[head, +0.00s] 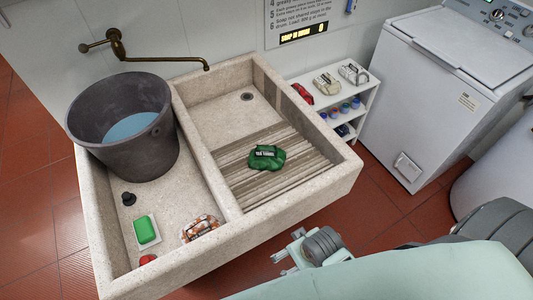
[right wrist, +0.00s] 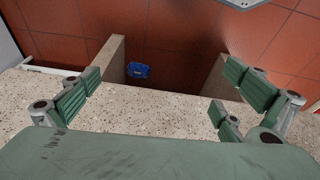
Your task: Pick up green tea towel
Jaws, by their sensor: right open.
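The green tea towel (head: 266,159) is a crumpled bundle with a dark label. It lies on the ribbed slope of the stone washboard basin (head: 230,190), in the right compartment. My right gripper (head: 289,257) is just outside the front stone rim, to the lower right of the towel and apart from it. In the right wrist view its green-padded fingers (right wrist: 163,90) are spread wide with nothing between them. The towel does not show in that view. My left gripper is not in view.
A dark bucket (head: 115,122) of water, a green soap block (head: 145,229) and an orange-white bundle (head: 199,228) are in the left compartment. A brass tap (head: 119,45) reaches over the basin. A white shelf (head: 357,105) and washer (head: 440,90) stand right. A blue object (right wrist: 138,70) lies beyond the stone.

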